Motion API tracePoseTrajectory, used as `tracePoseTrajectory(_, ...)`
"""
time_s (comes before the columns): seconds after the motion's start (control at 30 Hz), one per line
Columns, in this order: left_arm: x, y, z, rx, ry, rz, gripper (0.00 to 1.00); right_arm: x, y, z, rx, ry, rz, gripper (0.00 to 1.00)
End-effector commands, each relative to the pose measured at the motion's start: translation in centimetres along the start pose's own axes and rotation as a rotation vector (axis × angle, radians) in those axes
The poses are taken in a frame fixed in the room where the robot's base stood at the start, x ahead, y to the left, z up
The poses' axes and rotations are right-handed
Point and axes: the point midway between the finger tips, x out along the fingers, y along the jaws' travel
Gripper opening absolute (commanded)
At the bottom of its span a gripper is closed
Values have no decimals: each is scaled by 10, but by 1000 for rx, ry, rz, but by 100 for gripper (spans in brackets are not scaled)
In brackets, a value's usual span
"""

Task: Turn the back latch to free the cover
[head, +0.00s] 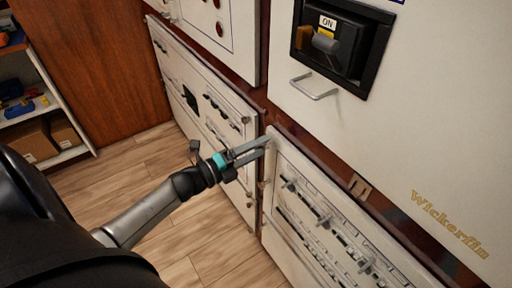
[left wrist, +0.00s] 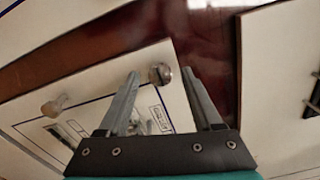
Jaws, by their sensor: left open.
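My left gripper (head: 268,143) reaches in from the left, its fingertips at the upper left corner of the lower white breaker panel (head: 302,254) in the head view. In the left wrist view the two fingers (left wrist: 160,76) are spread apart. A small round metal knob, apparently a latch (left wrist: 160,73), sits at a white panel's corner between the fingertips. I cannot tell whether a finger touches it. A second knob (left wrist: 56,105) shows further left on that panel. The fingers hide the panel corner in the head view. My right gripper is not in view.
Another white panel (head: 178,62) with knobs stands to the left. Above right is a cabinet face with a black switch (head: 338,48) marked ON and a metal handle (head: 313,88). A shelf (head: 72,152) stands far left. The wood floor (head: 125,176) between is clear.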

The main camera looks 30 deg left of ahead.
Motion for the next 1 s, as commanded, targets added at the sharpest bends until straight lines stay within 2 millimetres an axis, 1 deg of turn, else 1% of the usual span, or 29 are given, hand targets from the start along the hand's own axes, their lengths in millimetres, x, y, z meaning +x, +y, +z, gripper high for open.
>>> tracePoseTrajectory(0.17,-6,0,0,-1,0,1,66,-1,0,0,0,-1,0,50)
tracePoseTrajectory(0.27,-18,0,0,-1,0,3,66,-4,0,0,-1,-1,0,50)
tracePoseTrajectory(0.37,-36,0,0,-3,-1,4,66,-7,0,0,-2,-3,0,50)
tracePoseTrajectory(0.53,-72,0,0,-2,-1,5,66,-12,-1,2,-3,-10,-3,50)
tracePoseTrajectory(0.7,-108,0,0,-1,-1,5,66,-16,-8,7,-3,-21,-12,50)
tracePoseTrajectory(0.8,-127,0,0,-2,-1,4,66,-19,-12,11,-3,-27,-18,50)
tracePoseTrajectory(0.9,-140,0,0,-1,-1,2,66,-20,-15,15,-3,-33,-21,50)
tracePoseTrajectory(1.0,-148,0,0,0,0,2,66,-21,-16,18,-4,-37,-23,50)
